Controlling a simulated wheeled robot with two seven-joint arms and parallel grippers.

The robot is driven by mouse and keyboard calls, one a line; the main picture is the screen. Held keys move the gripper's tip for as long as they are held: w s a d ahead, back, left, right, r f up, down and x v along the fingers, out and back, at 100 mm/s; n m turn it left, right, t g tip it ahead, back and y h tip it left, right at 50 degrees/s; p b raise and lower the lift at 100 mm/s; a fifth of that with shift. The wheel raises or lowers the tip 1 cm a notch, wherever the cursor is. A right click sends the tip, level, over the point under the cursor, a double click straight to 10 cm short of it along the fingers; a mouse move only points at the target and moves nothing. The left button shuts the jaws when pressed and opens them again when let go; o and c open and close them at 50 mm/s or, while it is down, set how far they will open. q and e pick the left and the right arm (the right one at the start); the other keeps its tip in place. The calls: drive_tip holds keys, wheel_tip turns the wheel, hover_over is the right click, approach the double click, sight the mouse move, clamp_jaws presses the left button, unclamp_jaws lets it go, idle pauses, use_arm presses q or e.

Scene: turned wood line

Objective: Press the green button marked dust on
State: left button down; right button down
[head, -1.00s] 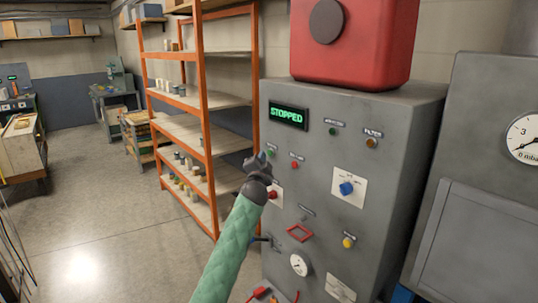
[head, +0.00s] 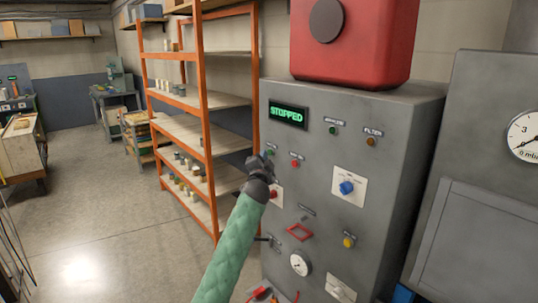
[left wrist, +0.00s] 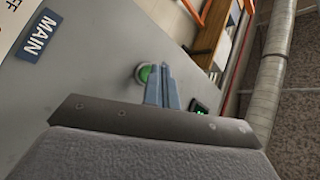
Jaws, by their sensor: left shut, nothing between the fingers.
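The grey machine cabinet (head: 320,160) carries a lit display reading STOPPED (head: 288,115). A green button (head: 271,152) sits on its front panel below the display, at the tip of my left gripper (head: 262,161). In the left wrist view the green button (left wrist: 146,74) shows right beside the shut fingers (left wrist: 166,82). I cannot tell whether the fingertips touch it. The button's label is too small or hidden to read. My left gripper is shut and empty. My right gripper is not in view.
A red button (head: 294,162), a blue knob (head: 347,188), a yellow button (head: 349,241) and a gauge (head: 300,263) share the panel. A MAIN label (left wrist: 39,35) shows in the left wrist view. An orange shelf rack (head: 205,120) stands left of the cabinet.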

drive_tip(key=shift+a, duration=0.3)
use_arm(q)
drive_tip(key=shift+w+d+b, duration=0.2)
drive_tip(key=shift+d+b, duration=0.1)
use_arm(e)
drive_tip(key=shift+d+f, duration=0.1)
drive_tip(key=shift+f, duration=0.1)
use_arm(q)
drive_tip(key=shift+a, duration=0.1)
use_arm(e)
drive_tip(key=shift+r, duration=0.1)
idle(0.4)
use_arm(q)
drive_tip(key=shift+s+a+p, duration=0.45)
drive_tip(key=shift+s+a, duration=0.05)
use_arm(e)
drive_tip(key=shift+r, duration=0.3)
use_arm(q)
drive_tip(key=s+a+p, duration=0.1)
drive_tip(key=a, duration=0.1)
drive_tip(key=s+a+p, duration=0.1)
drive_tip(key=s+a, duration=0.1)
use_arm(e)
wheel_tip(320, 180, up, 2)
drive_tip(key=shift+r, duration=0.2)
